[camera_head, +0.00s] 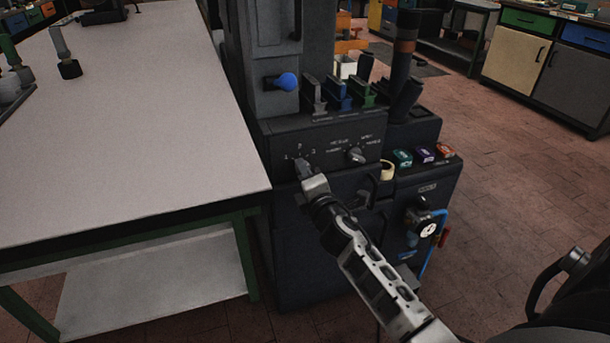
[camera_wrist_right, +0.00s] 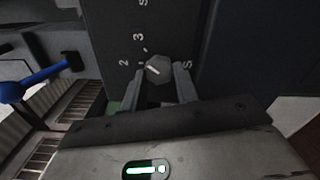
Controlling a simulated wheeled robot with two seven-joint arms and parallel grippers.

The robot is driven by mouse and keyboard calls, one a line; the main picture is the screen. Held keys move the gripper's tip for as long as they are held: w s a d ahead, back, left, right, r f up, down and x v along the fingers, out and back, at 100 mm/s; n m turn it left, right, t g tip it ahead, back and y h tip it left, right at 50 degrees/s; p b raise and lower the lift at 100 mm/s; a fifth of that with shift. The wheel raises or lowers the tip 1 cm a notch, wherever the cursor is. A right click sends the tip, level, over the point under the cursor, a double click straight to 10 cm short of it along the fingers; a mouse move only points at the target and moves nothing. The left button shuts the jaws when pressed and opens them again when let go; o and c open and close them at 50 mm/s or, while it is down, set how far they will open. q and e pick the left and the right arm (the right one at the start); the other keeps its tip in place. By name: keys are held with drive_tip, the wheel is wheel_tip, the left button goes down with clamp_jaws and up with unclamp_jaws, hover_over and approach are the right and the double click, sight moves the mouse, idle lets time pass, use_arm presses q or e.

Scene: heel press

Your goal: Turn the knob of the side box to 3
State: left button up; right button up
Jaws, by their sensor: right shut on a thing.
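The side box (camera_head: 330,130) is a dark panel on the press with white markings and two knobs. My right gripper (camera_head: 303,172) is at its left knob, which is mostly hidden in the head view. In the right wrist view the grey faceted knob (camera_wrist_right: 160,69) sits between the two fingertips of the right gripper (camera_wrist_right: 163,82), which is shut on it. A short white pointer line shows on the knob. The marks 2 and 3 are printed beside it; I cannot tell exactly which mark the pointer meets. My left gripper is not in view.
A second knob (camera_head: 356,155) is further right on the panel. Coloured buttons (camera_head: 424,155) and a gauge (camera_head: 428,229) are to the right. A white-topped table (camera_head: 120,130) borders the press on the left.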

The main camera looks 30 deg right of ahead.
drive_tip(key=shift+m, duration=0.8)
drive_tip(key=o, duration=1)
drive_tip(key=v, duration=1.6)
drive_tip(key=shift+d+b, duration=0.1)
drive_tip(key=shift+b, duration=0.25)
